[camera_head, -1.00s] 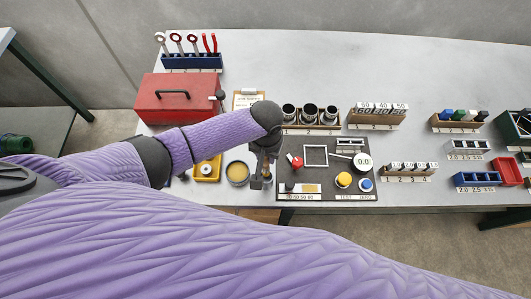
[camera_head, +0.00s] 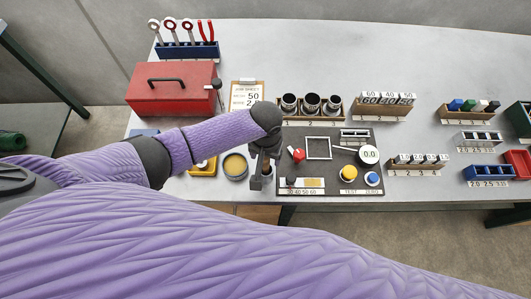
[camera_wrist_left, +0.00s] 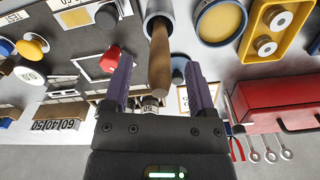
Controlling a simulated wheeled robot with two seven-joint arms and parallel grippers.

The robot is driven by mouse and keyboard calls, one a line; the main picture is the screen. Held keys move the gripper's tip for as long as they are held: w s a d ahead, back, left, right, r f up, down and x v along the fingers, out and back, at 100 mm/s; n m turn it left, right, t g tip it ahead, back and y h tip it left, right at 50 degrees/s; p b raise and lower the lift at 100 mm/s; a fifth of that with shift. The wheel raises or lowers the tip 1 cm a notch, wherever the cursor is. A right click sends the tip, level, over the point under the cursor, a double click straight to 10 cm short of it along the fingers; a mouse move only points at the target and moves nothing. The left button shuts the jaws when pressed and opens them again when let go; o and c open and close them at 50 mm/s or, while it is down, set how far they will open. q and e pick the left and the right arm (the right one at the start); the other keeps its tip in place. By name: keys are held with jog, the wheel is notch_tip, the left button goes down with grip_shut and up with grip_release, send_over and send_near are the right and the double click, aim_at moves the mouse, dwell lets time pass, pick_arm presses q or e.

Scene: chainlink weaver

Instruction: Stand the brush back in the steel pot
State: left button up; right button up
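The brush shows in the left wrist view as a wooden handle (camera_wrist_left: 160,65) standing up out of the steel pot (camera_wrist_left: 149,12). The handle leans slightly, and its lower end is hidden inside the pot. My left gripper (camera_wrist_left: 161,80) is open, with its purple fingers on either side of the handle and a clear gap to each. In the head view the left gripper (camera_head: 262,168) is at the table's front edge, over the pot, and hides most of it. My right gripper is not in view.
A round tin (camera_head: 236,166) and a yellow tray (camera_head: 203,168) stand left of the pot. A dark panel (camera_head: 330,180) with a red knob and buttons lies to its right. A red toolbox (camera_head: 172,92) and a rack of dark cups (camera_head: 311,118) stand behind.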

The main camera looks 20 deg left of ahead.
pick_arm(q)
notch_tip(320, 180, up, 10)
jog(key=p, duration=0.3)
dwell(0.4)
